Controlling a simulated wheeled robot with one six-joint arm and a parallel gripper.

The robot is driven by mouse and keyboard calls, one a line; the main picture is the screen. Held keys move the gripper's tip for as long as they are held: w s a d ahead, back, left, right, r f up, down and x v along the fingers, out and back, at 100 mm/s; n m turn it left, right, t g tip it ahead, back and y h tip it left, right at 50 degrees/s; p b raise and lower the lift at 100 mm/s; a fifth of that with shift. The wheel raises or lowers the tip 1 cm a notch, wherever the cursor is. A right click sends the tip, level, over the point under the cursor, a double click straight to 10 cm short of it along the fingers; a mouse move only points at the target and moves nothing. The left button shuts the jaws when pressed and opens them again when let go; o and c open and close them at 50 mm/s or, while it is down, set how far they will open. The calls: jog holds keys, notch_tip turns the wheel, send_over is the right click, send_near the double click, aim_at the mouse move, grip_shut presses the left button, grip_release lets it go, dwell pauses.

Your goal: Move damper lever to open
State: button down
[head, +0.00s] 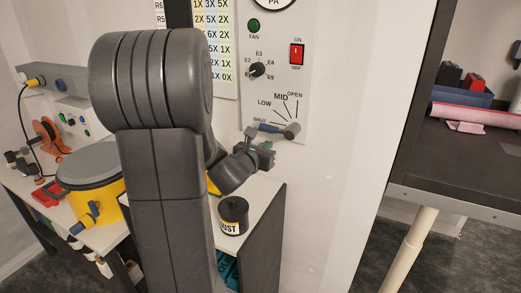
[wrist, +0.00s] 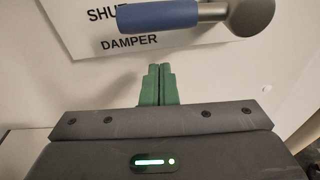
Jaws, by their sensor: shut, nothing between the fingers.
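The damper lever (head: 279,131) is on the white wall panel (head: 279,75). Its blue handle points left, at the SHUT mark, with its grey round hub at the right. In the wrist view the blue handle (wrist: 157,15) lies level across the top, with the hub (wrist: 250,15) at upper right and SHUT and DAMPER lettering around it. My gripper (head: 268,149) is just below the lever. In the wrist view its green fingers (wrist: 158,85) are shut together and empty, below the handle with a visible gap in the picture. LOW, MID and OPEN marks fan out above the hub.
A red ON/OFF switch (head: 297,54), a selector knob (head: 258,69) and a green FAN light (head: 254,25) sit higher on the panel. A dark can (head: 233,214) stands on a white-topped cabinet below. A dark workbench (head: 465,165) is at right. My arm hides the middle left.

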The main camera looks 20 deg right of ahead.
jog(key=shift+s+a+r+p, duration=0.2)
jog(key=shift+r+p, duration=0.15)
jog(key=shift+r, duration=0.5)
jog(key=shift+s+a+r+p, duration=0.1)
jog(key=shift+s+r+p, duration=0.2)
jog(key=shift+r, duration=0.5)
jog(key=shift+w, duration=0.1)
jog(key=shift+a+b, duration=0.2)
jog(key=shift+b, duration=0.1)
jog(key=shift+r+m, duration=0.15)
jog(key=shift+m, duration=0.15)
